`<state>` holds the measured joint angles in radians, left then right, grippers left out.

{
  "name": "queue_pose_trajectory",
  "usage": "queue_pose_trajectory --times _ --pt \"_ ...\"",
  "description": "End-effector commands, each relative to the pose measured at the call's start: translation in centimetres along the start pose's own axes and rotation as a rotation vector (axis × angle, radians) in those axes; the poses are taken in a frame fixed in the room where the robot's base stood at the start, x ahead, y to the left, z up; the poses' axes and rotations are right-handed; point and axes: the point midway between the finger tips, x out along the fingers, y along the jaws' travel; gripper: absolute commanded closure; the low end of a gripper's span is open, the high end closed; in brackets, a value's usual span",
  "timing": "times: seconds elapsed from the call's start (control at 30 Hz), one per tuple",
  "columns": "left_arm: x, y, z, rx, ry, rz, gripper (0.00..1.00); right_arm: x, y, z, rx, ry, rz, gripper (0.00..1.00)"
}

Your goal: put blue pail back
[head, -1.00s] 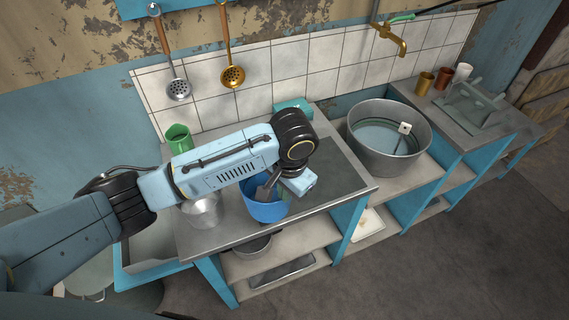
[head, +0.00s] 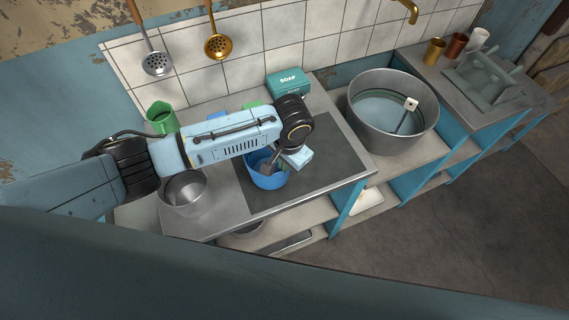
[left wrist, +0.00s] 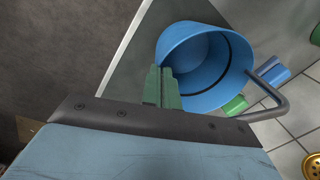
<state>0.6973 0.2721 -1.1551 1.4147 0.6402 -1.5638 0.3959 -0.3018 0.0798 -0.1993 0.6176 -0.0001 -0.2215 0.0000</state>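The blue pail (head: 266,180) appears over the dark mat (head: 325,170) on the counter, close to it or on it; I cannot tell whether its base touches. My left gripper (head: 270,163) comes down at its rim. In the left wrist view the pail (left wrist: 205,70) faces me with its open mouth. The green fingers (left wrist: 162,88) of the gripper are close together at its rim and appear to pinch its wall. The exact contact is partly hidden. My right gripper is not in view.
A grey metal pot (head: 183,195) stands left of the mat. A green jug (head: 161,117) and a teal soap box (head: 287,83) stand behind. A large metal basin (head: 385,120) is at right. Ladles hang on the wall. The mat's right part is clear.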

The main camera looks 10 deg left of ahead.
Motion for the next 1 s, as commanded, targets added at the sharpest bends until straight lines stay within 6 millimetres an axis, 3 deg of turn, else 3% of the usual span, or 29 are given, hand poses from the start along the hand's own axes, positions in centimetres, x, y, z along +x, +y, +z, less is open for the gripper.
queue_pose_trajectory --times 0.13,0.47,0.63,1.0 --pt "1.0 0.1 -0.1 0.0 0.002 -0.001 1.0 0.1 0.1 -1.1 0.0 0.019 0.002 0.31" --pt "1.3 0.1 0.0 -0.001 0.002 0.0 1.0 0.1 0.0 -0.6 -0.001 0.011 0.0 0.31" --pt "1.3 0.1 0.0 0.0 0.002 0.0 0.77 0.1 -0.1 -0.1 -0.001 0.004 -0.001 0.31" --pt "0.8 0.1 0.0 0.0 0.002 -0.001 0.76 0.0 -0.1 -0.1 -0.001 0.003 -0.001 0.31"
